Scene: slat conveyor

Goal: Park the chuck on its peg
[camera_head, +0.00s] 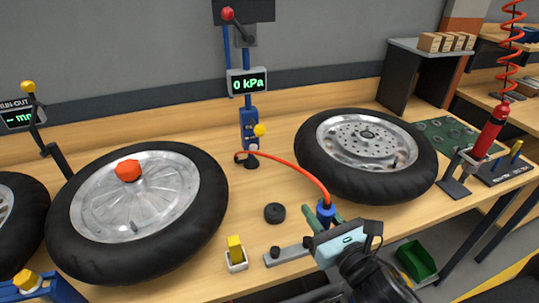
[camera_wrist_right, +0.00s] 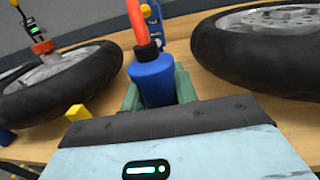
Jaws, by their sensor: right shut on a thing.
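The chuck is a blue cylinder (camera_head: 326,212) with a red-orange hose (camera_head: 300,168) running from its top to the gauge post. My right gripper (camera_head: 324,218) is shut on the chuck and holds it upright, over the bench front, left of the right wheel. In the right wrist view the chuck (camera_wrist_right: 152,80) sits between the green fingers, its black collar and hose upward. A blue post (camera_head: 249,125) with a yellow knob and a 0 kPa display (camera_head: 248,82) stands at the back. I cannot tell which part is the peg. My left gripper is out of view.
A wheel with a red-orange cap (camera_head: 127,170) lies left; another wheel (camera_head: 366,152) lies right. A black puck (camera_head: 274,213), a yellow piece in a white holder (camera_head: 236,252) and a grey bar (camera_head: 288,254) sit near the front edge. Bare bench lies between post and puck.

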